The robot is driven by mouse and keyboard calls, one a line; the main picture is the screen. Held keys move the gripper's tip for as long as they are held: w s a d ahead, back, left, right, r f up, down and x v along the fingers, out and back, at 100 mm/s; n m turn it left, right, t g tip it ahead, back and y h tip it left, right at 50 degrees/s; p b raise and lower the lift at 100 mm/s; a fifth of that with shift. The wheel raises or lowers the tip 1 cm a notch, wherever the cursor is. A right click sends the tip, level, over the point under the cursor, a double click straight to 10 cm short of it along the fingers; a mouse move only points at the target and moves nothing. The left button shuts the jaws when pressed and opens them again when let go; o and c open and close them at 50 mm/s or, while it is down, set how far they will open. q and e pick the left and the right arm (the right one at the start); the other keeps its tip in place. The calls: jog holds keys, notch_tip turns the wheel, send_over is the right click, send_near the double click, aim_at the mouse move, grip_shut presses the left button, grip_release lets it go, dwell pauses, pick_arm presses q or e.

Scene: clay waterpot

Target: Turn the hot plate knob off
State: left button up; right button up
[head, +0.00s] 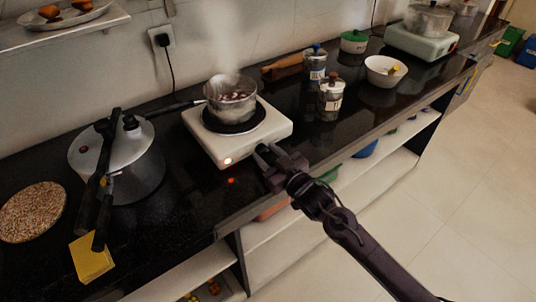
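The white hot plate (268,128) stands on the black counter, with a steaming pot (232,108) on its dark burner. A small glowing spot (228,160) shows on its front face near the left corner; I cannot tell whether it is the knob or an indicator light. A red glint lies on the counter below it. My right gripper (262,154) is just in front of the hot plate, to the right of the glowing spot and apart from it. Its fingers are dark, and the gap between them is unclear. My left gripper is not in view.
A pressure cooker (137,168) with black handles stands to the left, near a yellow box (92,258). Jars (331,99), a white bowl (386,71) and a second stove (421,42) are to the right. Open shelves lie below the counter edge.

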jog(key=shift+o, duration=1.1)
jog(key=v, duration=0.6)
jog(key=shift+s+d+f, duration=0.1)
jog(key=shift+s+d, duration=0.15)
jog(key=shift+d, duration=0.05)
jog(key=shift+s+d, duration=0.25)
jog(key=shift+s, duration=0.2)
